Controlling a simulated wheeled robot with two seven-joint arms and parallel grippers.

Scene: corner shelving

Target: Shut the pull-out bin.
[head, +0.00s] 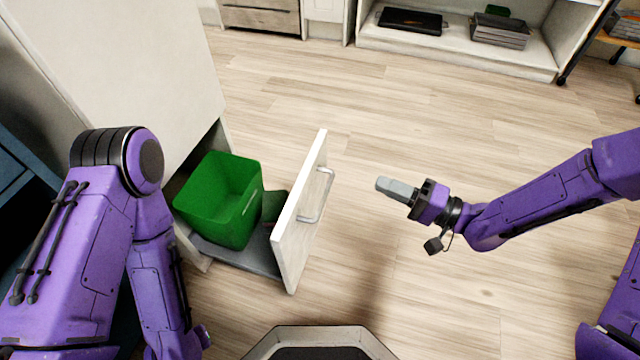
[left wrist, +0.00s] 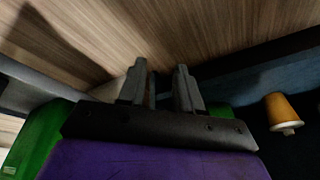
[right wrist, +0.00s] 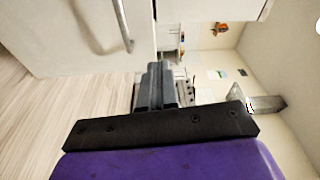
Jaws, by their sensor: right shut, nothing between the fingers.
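The pull-out bin is open, sticking out of the white cabinet (head: 120,60). Its white front panel (head: 300,220) carries a metal handle (head: 318,198), and a green bin (head: 222,198) sits on its grey base behind the panel. My right gripper (head: 384,185) is shut and empty, to the right of the handle and apart from it. In the right wrist view its fingers (right wrist: 158,86) are together, with the handle (right wrist: 108,30) at upper left. My left gripper's fingers (left wrist: 160,88) stand apart with nothing seen between them; the green bin (left wrist: 40,135) shows beside them. The head view hides the left gripper.
Clear wooden floor (head: 370,110) lies right of and beyond the panel. A low white shelf (head: 470,45) holding dark items stands at the back. A dark blue cabinet (head: 18,170) is at the left edge. An orange cup-like object (left wrist: 283,108) shows in the left wrist view.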

